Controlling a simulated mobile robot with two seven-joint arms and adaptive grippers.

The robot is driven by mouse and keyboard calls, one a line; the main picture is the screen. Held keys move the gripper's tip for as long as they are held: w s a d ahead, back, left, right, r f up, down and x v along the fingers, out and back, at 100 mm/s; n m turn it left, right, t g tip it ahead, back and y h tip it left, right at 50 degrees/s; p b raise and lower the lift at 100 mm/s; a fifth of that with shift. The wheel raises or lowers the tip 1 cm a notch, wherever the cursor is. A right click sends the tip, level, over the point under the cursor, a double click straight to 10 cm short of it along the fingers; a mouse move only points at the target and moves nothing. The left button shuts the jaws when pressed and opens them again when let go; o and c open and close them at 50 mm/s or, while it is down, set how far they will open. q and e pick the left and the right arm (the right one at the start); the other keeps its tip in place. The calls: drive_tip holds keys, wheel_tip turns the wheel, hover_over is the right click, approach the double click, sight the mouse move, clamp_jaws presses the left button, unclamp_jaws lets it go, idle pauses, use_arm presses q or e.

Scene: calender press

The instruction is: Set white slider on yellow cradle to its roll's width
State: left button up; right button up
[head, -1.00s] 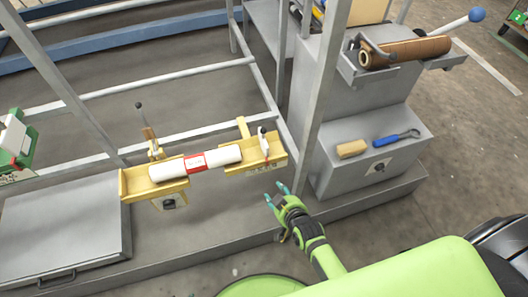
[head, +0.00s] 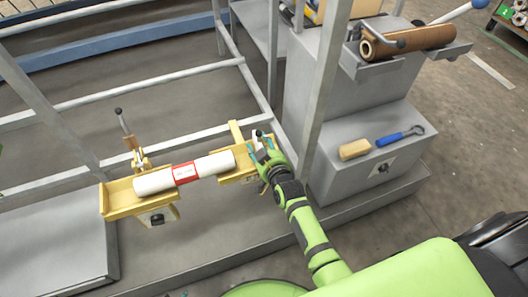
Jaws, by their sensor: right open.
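The yellow cradle (head: 122,200) stands left of centre in the head view, with a second yellow end piece at its right. A white roll (head: 215,164) with a red band (head: 185,173) lies across it. My right gripper (head: 262,149) is open at the cradle's right end, just past the roll's right end. The white slider is mostly hidden behind my gripper there; I cannot tell whether the fingers touch it. A dark knob shows just above the fingers. My left gripper is not in view.
Grey frame bars run behind the cradle, and a grey post (head: 319,100) rises to the right of my right gripper. A grey stepped cabinet (head: 340,190) carries a tan block (head: 354,149), a blue-handled tool (head: 393,138) and a brown roll (head: 408,43).

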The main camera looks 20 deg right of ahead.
drive_tip(key=shift+w, duration=0.1)
clamp_jaws()
